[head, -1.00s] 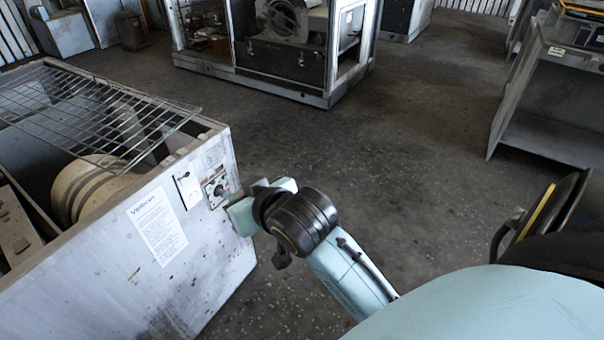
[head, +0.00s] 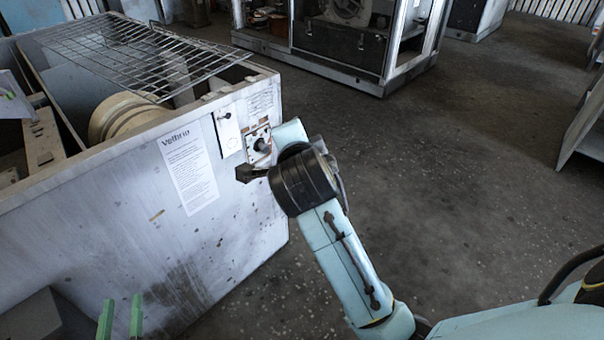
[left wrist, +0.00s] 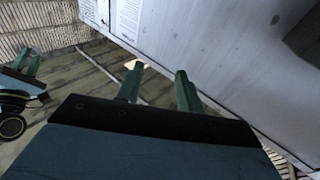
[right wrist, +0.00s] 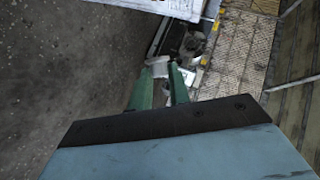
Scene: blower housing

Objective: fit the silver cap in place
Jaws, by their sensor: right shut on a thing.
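My right gripper's fingers (right wrist: 160,84) show in the right wrist view, close together on a small pale silver piece at their tips, apparently the silver cap (right wrist: 159,66). In the head view the right arm reaches to the control plate (head: 259,146) at the housing's right end; its wrist hides the fingers and cap there. My left gripper (head: 120,318) is at the lower left, in front of the housing's panel. Its fingers (left wrist: 158,82) are apart and empty in the left wrist view. The grey housing (head: 150,240) has an open top with a cream drum (head: 120,115) inside.
A wire grille (head: 130,50) lies over the housing's top. A printed sheet (head: 188,165) and a small white plate (head: 227,130) are on its front. A glazed cabinet (head: 345,55) stands behind. The dark floor (head: 470,150) to the right is clear.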

